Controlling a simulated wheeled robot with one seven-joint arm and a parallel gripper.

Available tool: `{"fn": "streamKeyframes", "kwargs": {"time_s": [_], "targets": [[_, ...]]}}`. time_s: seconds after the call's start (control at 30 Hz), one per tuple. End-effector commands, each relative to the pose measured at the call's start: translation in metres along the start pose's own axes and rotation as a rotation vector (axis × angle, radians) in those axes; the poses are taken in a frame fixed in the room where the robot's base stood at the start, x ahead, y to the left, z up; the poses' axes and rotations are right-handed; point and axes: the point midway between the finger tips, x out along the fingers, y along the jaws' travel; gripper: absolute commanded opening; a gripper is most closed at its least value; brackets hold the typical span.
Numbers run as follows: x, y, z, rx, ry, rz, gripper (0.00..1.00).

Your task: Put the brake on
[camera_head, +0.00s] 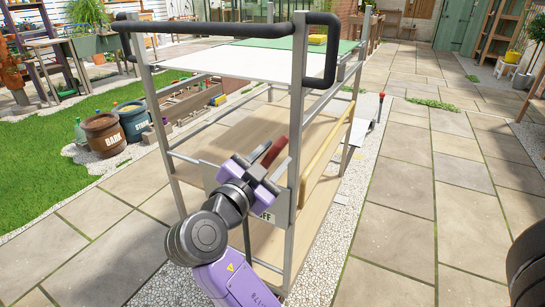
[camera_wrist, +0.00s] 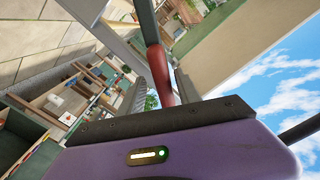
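In the wrist view the red handle (camera_wrist: 160,75) runs down between the fingers, with a small gap at the ribbed left finger (camera_wrist: 133,98); contact on the right side is unclear. The gripper looks open. A pale plate (camera_head: 209,175) behind my gripper is partly hidden; the letters "FF" show at its lower right.
The cart's black push bar (camera_head: 330,60) and upright posts stand close around my arm. A green mat (camera_head: 290,42) and a yellow item (camera_head: 317,39) lie on top. Barrels (camera_head: 104,135) stand at left.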

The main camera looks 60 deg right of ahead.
Motion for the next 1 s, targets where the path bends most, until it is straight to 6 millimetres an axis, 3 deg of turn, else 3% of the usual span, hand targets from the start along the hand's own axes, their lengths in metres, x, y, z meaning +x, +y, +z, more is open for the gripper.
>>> {"fn": "streamKeyframes", "kwargs": {"time_s": [0.23,0.63,1.0], "targets": [[-0.011,-0.002,0.000,-0.001,-0.003,-0.005,0.40],[-0.070,-0.001,0.000,0.000,-0.002,-0.003,0.40],[-0.078,0.000,0.000,0.000,0.000,0.000,0.40]]}}
